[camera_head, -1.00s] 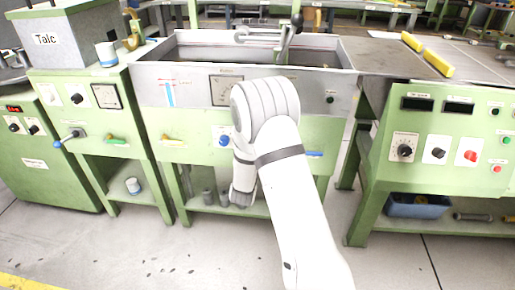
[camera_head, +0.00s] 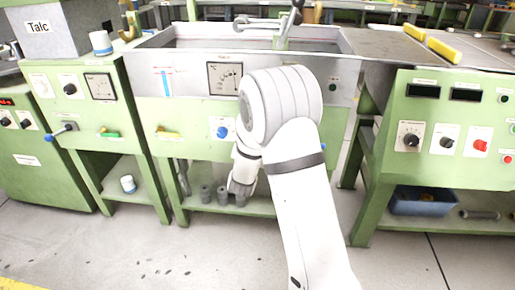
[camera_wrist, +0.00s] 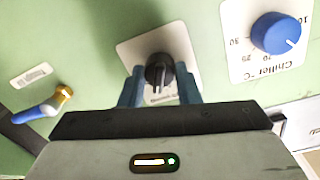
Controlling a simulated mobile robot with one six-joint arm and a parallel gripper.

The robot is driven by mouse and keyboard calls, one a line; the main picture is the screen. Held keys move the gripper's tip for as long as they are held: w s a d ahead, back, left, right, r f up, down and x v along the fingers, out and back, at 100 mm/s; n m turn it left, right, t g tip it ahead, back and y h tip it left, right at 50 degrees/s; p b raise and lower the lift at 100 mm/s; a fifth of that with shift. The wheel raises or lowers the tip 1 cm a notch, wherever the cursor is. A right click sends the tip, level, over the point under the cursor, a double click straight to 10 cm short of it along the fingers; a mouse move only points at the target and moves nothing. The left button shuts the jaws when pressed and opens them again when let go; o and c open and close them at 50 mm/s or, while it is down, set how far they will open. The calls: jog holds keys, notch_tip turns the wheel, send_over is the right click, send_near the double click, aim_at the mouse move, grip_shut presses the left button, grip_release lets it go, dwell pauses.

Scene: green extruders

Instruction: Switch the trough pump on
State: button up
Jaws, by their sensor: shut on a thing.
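A black rotary knob (camera_wrist: 158,72) sits on a white plate (camera_wrist: 186,42) on the green panel in the wrist view, which is upside down. My gripper (camera_wrist: 160,90) has one blue-grey finger on each side of it and is shut on it. A pale line on the knob points toward the gripper body. The plate's label is mostly hidden by the gripper, so I cannot read it. In the head view, my arm hides the knob and the fingers in front of the green trough station (camera_head: 188,143).
A blue Chiller °C dial (camera_wrist: 277,33) is close to the knob; it also shows in the head view (camera_head: 222,132). A blue-handled valve (camera_wrist: 42,111) is on the knob's other side. A control console (camera_head: 450,130) stands at right. Grey cylinders (camera_head: 206,194) are on the lower shelf.

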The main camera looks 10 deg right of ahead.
jog(key=shift+s+d+f+m+b, duration=0.1)
jog(key=shift+d+m+b, duration=0.05)
jog(key=shift+m+b, duration=3.2)
jog(key=shift+b, duration=0.3)
jog(key=o, duration=1)
jog(key=p+v, duration=0.1)
jog(key=v, duration=0.3)
jog(key=p+v, duration=0.1)
jog(key=v, duration=0.2)
jog(key=shift+s+a+r, duration=0.2)
jog(key=shift+s+r, duration=0.05)
jog(key=shift+s, duration=0.1)
